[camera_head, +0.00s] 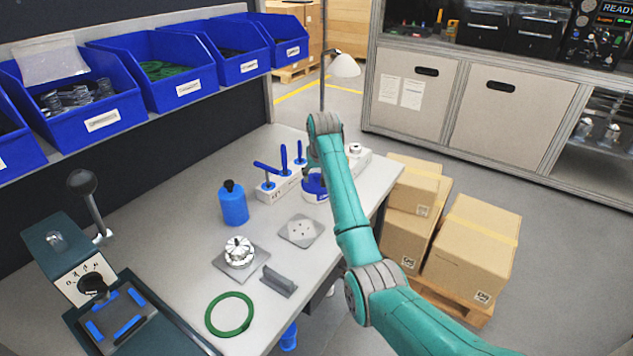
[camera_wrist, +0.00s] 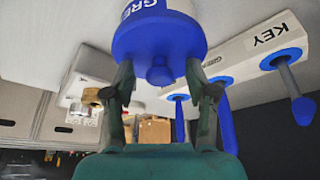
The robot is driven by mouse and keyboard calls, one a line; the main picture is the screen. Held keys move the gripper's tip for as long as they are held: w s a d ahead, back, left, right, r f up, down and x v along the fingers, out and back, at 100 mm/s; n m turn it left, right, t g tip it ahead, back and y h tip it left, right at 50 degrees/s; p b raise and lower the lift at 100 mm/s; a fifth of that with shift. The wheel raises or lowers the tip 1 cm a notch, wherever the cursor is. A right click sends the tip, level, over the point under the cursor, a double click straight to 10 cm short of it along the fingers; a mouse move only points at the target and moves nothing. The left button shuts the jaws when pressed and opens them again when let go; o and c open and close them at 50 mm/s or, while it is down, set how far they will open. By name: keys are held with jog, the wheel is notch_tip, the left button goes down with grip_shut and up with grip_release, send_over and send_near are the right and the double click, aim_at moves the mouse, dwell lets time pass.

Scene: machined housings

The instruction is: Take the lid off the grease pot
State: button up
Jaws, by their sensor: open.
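The grease pot (camera_head: 317,196) stands on the workbench near its back right part, partly hidden by my arm in the head view. In the wrist view, where the scene appears upside down, it has a white body (camera_wrist: 136,5) with lettering beginning "GRE". Its blue lid (camera_wrist: 160,40) is on the pot and has a small round knob (camera_wrist: 160,75). My gripper (camera_wrist: 158,68) is open, with one finger on each side of the knob and the tips close to the lid. I cannot tell whether the fingers touch it.
A white rack (camera_head: 281,187) with blue-handled tools stands just left of the pot; its "KEY" label (camera_wrist: 270,36) shows in the wrist view. A blue bottle (camera_head: 233,205), a square plate (camera_head: 301,230) and a machined housing (camera_head: 239,252) stand nearer. A lamp (camera_head: 345,66) rises behind.

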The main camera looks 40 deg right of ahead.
grip_shut()
